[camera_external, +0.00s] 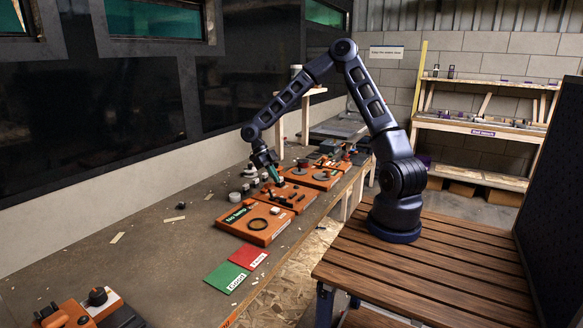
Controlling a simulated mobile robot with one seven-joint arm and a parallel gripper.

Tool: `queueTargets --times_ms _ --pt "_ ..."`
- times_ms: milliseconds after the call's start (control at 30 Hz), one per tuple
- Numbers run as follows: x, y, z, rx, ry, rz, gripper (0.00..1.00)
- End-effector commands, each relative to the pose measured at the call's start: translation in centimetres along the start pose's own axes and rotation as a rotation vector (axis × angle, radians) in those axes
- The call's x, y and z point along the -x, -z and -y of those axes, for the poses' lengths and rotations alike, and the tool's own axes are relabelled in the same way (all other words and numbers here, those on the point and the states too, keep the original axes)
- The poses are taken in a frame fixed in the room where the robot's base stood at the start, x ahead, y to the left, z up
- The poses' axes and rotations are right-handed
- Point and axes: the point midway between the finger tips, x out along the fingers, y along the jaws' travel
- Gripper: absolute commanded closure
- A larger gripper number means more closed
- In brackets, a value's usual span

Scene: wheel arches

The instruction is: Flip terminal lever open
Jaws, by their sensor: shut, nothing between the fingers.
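My gripper (275,177) is shut and points down over the orange boards on the long bench. It is close above, or at, the middle orange board (304,203), which carries several small dark fittings. I cannot tell whether the fingertips touch anything there. The terminal lever is too small to make out in this view, and the gripper may hide part of that area. The nearest orange board (250,238) has a dark ring (257,224) and a green label. A further orange board (313,181) with dark round parts lies behind the middle one.
A green card (227,277) and a red card (248,257) lie at the bench's front edge. Small round pieces (235,197) stand left of the boards. An orange device (68,315) sits at the bottom left. The bench (130,260) between is mostly clear.

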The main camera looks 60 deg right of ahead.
Motion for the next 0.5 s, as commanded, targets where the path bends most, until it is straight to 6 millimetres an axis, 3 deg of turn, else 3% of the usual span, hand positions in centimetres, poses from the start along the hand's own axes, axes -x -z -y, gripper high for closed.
queueTargets --times_ms 167,500 --pt "-0.4 2.0 0.0 -0.001 0.0 0.0 1.0" --pt "4.1 1.3 0.0 0.0 -0.002 0.002 1.0"
